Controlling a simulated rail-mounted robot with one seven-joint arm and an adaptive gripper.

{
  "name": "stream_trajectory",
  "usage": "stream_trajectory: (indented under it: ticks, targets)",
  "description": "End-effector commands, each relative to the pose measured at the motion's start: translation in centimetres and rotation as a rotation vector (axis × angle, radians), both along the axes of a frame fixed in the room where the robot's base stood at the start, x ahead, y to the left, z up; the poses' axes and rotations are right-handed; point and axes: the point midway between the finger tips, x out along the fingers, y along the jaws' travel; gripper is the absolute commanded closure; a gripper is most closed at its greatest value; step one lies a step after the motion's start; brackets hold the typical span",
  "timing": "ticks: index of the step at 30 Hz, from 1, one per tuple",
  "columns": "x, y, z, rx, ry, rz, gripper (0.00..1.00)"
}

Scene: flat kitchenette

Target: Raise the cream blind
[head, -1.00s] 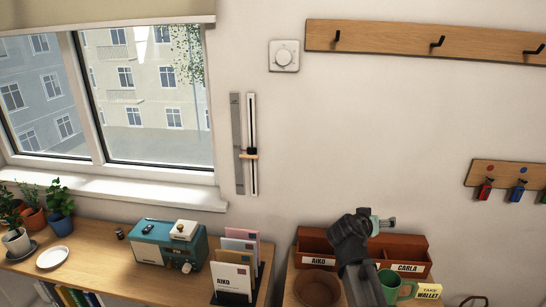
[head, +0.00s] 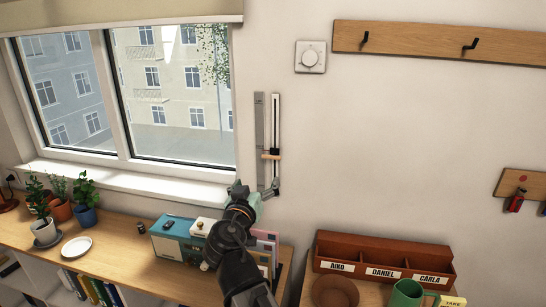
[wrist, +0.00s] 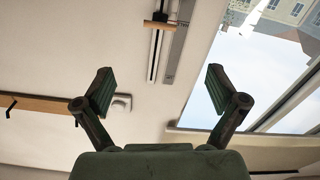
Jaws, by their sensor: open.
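The cream blind (head: 130,14) hangs across the top of the window, with its lower edge just above the panes. Right of the window, a vertical slider track (head: 276,118) is fixed to the wall beside a grey strip (head: 259,135). A wooden handle (head: 271,156) sits on the track, below its middle. My gripper (head: 258,190) is open and empty, just below the handle in the head view. In the wrist view my gripper (wrist: 160,90) has its fingers wide apart, and the wooden handle (wrist: 157,25) shows beyond them near the top edge. No contact is visible.
A teal box-like appliance (head: 172,240) and a letter rack (head: 266,248) stand on the shelf under my arm. Potted plants (head: 85,215) stand at left. A round dial (head: 310,57) is on the wall at upper right. The wall around the track is clear.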

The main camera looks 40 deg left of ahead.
Motion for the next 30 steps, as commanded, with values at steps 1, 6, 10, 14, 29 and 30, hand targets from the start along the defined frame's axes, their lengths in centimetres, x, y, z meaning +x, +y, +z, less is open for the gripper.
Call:
stream_trajectory:
  ticks: [1,6,10,14,29,30]
  targets:
    - [0.6,0.3,0.2,-0.001,0.0,-0.002,0.05]
    - [3.0,1.4,0.3,-0.004,0.001,-0.004,0.05]
    - [5.4,2.5,0.3,-0.003,0.002,-0.004,0.05]
    - [7.7,3.7,0.4,-0.003,0.002,-0.004,0.05]
    - [14.7,6.8,0.2,-0.003,0.001,-0.003,0.05]
    - [14.9,6.9,0.1,-0.003,0.001,-0.003,0.05]
